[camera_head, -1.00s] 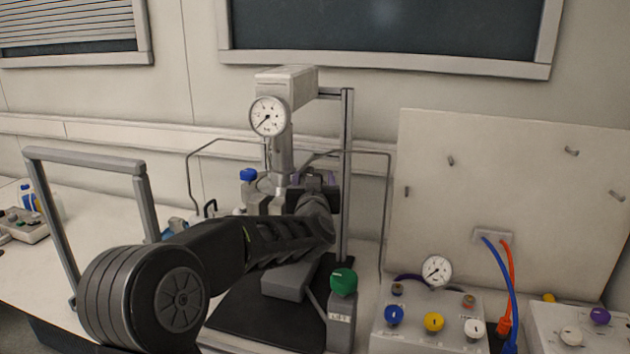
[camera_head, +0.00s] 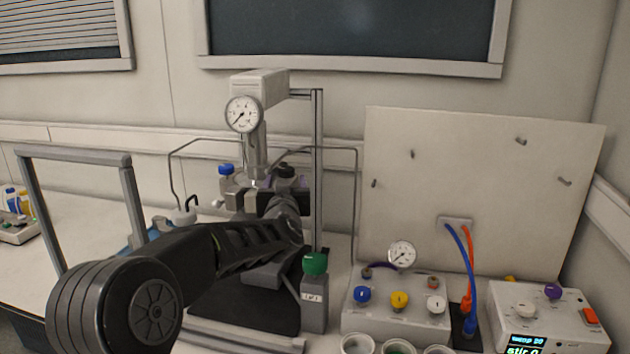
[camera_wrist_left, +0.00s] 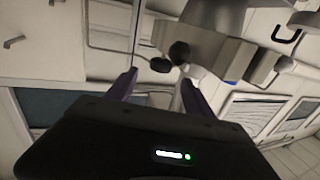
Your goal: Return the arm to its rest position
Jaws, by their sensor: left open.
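My left arm comes in from the lower left of the head view and reaches up to the reactor stand. My left gripper (camera_head: 283,176) is beside the reactor head, below the pressure gauge (camera_head: 243,114), and is mostly hidden by my own wrist. In the left wrist view its two dark purple fingers (camera_wrist_left: 157,88) are apart, with nothing seen between them. A grey reactor part (camera_wrist_left: 205,45) with black knobs lies just beyond the fingertips. I cannot tell whether it touches them. My right gripper is in neither view.
A green-capped bottle (camera_head: 314,290) stands right of my arm. A valve box (camera_head: 395,318) with coloured knobs and a stirrer controller (camera_head: 545,318) are farther right. A grey frame (camera_head: 76,155) stands at left. A pale panel (camera_head: 475,190) stands behind. White cups sit at the front edge.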

